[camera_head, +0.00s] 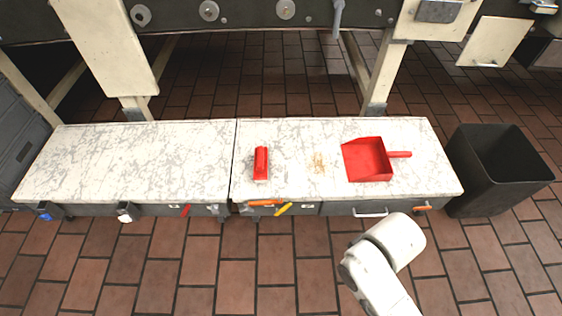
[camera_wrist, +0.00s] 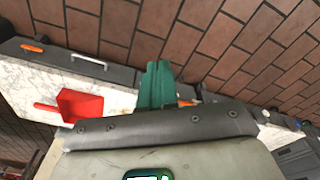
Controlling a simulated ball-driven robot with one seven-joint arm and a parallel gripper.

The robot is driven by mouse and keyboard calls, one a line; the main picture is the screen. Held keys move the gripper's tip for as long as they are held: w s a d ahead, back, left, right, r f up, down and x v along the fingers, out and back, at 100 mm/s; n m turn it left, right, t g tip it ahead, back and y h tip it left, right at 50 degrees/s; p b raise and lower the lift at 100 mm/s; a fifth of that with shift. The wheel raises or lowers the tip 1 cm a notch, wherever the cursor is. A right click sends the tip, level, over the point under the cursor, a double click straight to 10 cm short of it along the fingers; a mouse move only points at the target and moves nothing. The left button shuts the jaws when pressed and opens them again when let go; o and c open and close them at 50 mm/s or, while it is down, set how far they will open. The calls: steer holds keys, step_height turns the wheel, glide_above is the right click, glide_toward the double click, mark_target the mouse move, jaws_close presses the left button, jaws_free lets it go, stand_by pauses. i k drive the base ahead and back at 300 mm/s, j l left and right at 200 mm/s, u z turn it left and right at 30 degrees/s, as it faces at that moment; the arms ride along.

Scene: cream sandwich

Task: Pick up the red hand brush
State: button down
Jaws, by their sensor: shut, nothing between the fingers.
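The red hand brush (camera_head: 261,161) lies on the pale, worn bench top (camera_head: 200,158), just right of the seam between the two bench sections in the head view. I cannot make it out in the wrist view. My gripper (camera_wrist: 158,85) shows in the wrist view as green fingers, shut and empty. In the head view only part of my white arm shows, at the lower right, in front of the bench; the gripper itself is not visible there. My gripper is not touching the brush.
A red dustpan (camera_head: 367,159) lies to the right on the bench and also shows in the wrist view (camera_wrist: 80,106). A black bin (camera_head: 485,185) stands at the bench's right end. Orange and yellow handles (camera_head: 284,209) sit along the front edge. The left bench section is clear.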

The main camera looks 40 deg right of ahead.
mark_target(261, 156)
steer(key=i+l, duration=0.45)
steer(key=i, duration=0.15)
steer(key=i+l+u, duration=0.1)
steer(key=i+l, duration=0.3)
steer(key=i, duration=0.2)
